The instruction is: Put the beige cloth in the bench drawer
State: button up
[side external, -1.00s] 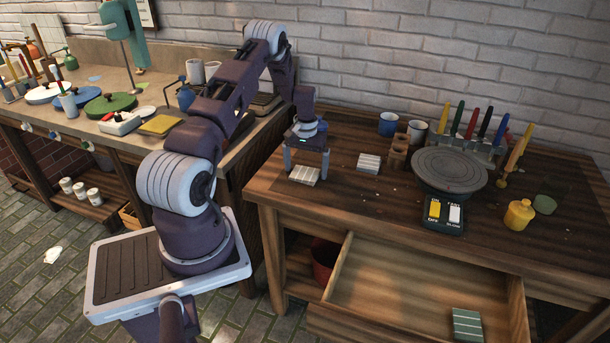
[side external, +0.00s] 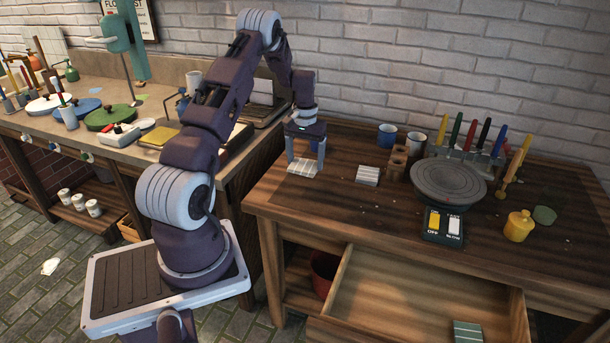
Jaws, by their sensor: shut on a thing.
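A pale, beige-looking striped cloth (side external: 303,170) is between the fingers of my gripper (side external: 306,161) at the left of the dark bench top. My gripper points down and is shut on this cloth, which looks bunched and tilted. I cannot tell whether it still touches the bench. A second pale striped cloth (side external: 367,176) lies flat to its right, apart from my gripper. The bench drawer (side external: 400,299) is pulled open at the front of the bench. A green striped cloth (side external: 467,332) lies in it at the right, partly cut off by the picture's edge.
Two mugs (side external: 387,135), a wooden holder (side external: 397,163), a round grey wheel (side external: 449,183), upright coloured tools (side external: 485,138) and a yellow jar (side external: 518,226) stand farther right. The bench front between my gripper and the drawer is clear. A red pot (side external: 324,272) sits below, left of the drawer.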

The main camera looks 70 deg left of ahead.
jog(key=shift+r, duration=1.4)
notch_tip(320, 180, up, 4)
jog(key=shift+r, duration=0.2)
jog(key=shift+w+d+r, duration=0.15)
jog(key=shift+w+d, duration=0.15)
jog(key=shift+d, duration=0.2)
jog(key=w+d+m, duration=0.2)
jog(key=w+d, duration=0.1)
jog(key=d, duration=0.5)
jog(key=w+d+m, duration=0.2)
jog(key=w+d, duration=0.1)
jog(key=d, duration=0.4)
jog(key=m, duration=0.5)
send_over(378, 312)
notch_tip(378, 312, down, 29)
jog(key=shift+f, duration=0.15)
